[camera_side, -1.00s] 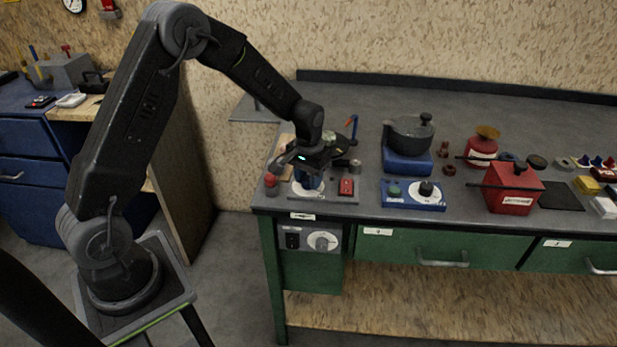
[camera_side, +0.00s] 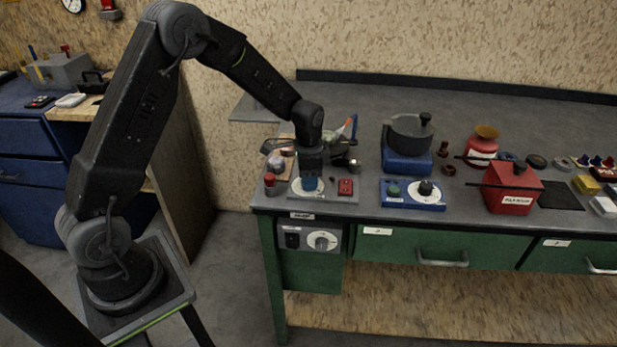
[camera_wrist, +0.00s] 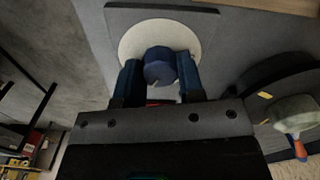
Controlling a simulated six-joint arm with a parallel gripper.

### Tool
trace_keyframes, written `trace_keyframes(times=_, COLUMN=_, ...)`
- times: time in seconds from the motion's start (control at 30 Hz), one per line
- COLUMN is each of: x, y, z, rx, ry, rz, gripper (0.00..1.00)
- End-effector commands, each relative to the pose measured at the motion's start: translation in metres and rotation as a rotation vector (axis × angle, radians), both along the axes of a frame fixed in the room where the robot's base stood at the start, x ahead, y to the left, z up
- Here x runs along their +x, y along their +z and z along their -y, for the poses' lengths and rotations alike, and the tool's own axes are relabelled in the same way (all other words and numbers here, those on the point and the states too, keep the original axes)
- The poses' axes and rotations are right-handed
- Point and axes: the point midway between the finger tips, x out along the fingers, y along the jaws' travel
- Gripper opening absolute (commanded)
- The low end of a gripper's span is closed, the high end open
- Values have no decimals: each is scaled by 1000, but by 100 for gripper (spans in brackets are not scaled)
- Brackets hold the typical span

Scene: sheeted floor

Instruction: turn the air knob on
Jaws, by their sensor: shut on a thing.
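A dark blue knob (camera_wrist: 158,68) stands on a round white dial (camera_wrist: 130,40) fixed to a grey plate. My gripper (camera_wrist: 160,76) is shut on this knob, with one blue finger on each side of it. A pale mark shows on the knob's top. In the side view my gripper (camera_side: 311,182) is low over the white dial (camera_side: 297,188) at the left end of the bench, and it hides most of the knob. I cannot read a label that names this knob.
A red button block (camera_side: 345,187) and a red-topped post (camera_side: 269,180) flank the dial closely. A blue panel (camera_side: 412,206) with two knobs and a pot (camera_side: 408,138) are to the right. A switch panel with another dial (camera_side: 322,241) is on the bench front.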

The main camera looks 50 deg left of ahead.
Motion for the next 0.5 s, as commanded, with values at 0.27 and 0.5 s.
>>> trace_keyframes(times=0.27, x=0, y=1, z=0, rx=0, ry=-87, rz=2, gripper=12)
trace_keyframes(times=0.5, x=0, y=1, z=0, rx=1, ry=-106, rz=3, gripper=12)
